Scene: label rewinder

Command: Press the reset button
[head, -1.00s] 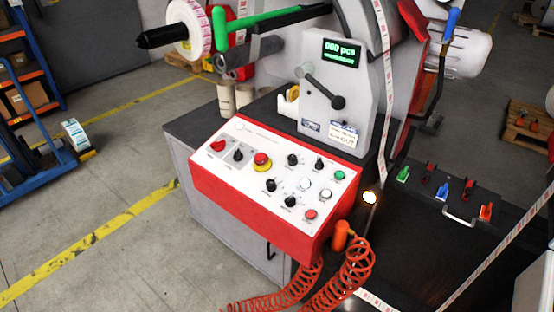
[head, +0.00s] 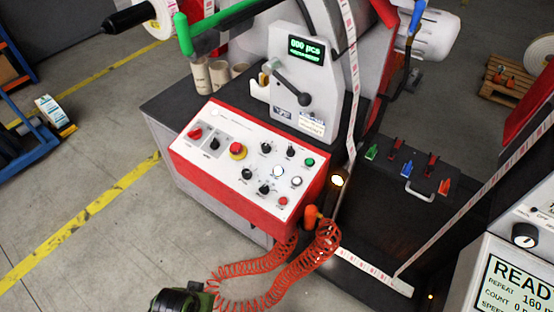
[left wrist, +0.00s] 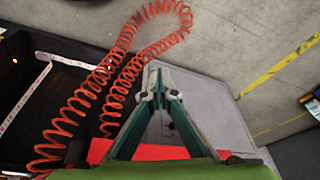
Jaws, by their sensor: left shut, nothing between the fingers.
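The control panel (head: 222,135), white on top with a red front, carries several knobs and buttons. The labels are too small to read, so I cannot tell which is the reset button. In the left wrist view my left gripper (left wrist: 160,88) is shut and empty, with the red panel front (left wrist: 150,152) behind its fingers. My right gripper is not in view.
Orange coiled hoses (head: 265,270) hang below the panel's front right corner and run beside my left gripper in the left wrist view. A counter display (head: 306,48) and lever (head: 293,88) stand behind the panel. A READY screen (head: 515,285) is at the lower right.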

